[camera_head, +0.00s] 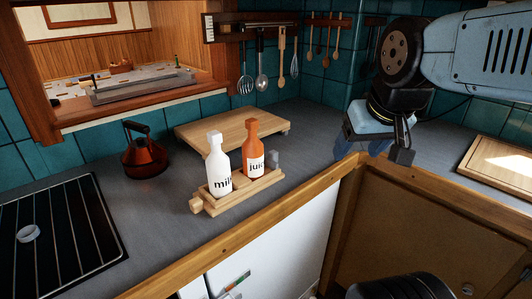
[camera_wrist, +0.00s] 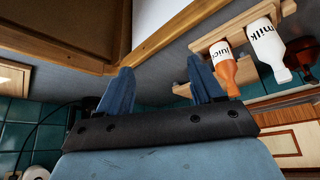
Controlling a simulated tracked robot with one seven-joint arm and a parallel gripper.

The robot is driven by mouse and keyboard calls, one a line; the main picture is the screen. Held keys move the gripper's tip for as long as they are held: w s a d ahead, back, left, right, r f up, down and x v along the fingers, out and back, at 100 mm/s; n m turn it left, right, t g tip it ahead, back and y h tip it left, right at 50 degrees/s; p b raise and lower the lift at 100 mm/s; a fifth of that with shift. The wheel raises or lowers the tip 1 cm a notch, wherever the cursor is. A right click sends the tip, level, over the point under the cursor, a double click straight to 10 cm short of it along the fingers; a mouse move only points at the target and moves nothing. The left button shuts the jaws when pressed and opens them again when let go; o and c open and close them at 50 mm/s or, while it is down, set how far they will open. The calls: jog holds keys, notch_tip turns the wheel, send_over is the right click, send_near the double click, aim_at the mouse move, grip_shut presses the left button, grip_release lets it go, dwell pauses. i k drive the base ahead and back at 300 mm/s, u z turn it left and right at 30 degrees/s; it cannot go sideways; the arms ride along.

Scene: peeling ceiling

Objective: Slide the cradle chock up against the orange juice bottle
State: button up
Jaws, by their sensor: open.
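A wooden cradle (camera_head: 232,204) stands on the grey counter. A white milk bottle (camera_head: 218,168) and an orange juice bottle (camera_head: 252,150) stand upright in it. A small grey block (camera_head: 273,159), apparently the chock, is at the cradle's right end, just right of the juice bottle; I cannot tell how wide the gap is. In the wrist view, the juice bottle (camera_wrist: 224,68) and milk bottle (camera_wrist: 268,50) appear inverted, beyond one finger; the chock is not clear there. My gripper (camera_head: 374,154) is open and empty, right of the cradle. Its blue fingers (camera_wrist: 160,66) are spread apart.
A low wooden board (camera_head: 232,124) lies behind the cradle, with a copper kettle (camera_head: 145,155) to its left. A black rack (camera_head: 65,240) is at far left. A cutting board (camera_head: 500,160) lies at right. The wooden counter edge (camera_head: 270,215) runs in front.

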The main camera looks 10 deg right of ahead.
aim_at(270, 162)
jog(key=u, duration=0.05)
jog(key=k, duration=1.05)
jog(key=z, duration=0.6)
jog(key=i, duration=1.35)
jog(key=u, duration=0.55)
